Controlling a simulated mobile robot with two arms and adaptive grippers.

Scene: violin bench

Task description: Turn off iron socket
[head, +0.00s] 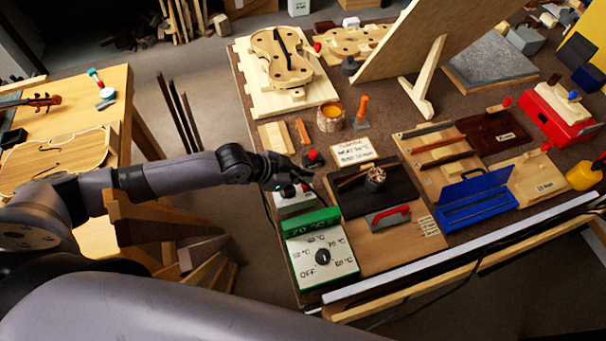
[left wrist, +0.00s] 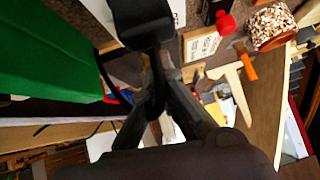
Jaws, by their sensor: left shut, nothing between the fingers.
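A small white box with a green part and dark fittings on top (head: 293,203), probably the iron socket, sits at the table's near left edge. My left gripper (head: 303,176) is shut and empty, just above this box and partly covering it. I cannot tell whether it touches the box. The left wrist view shows its dark fingers (left wrist: 156,80) together, beside a black block (left wrist: 140,18) with a cable. The switch's position cannot be made out. My right gripper is not in view.
A control box (head: 325,262) with a green display and a dial stands just in front. A red knob (head: 313,156), a pot (head: 331,117) and a label card (head: 353,151) are behind. A dark tray (head: 400,190) lies to the right.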

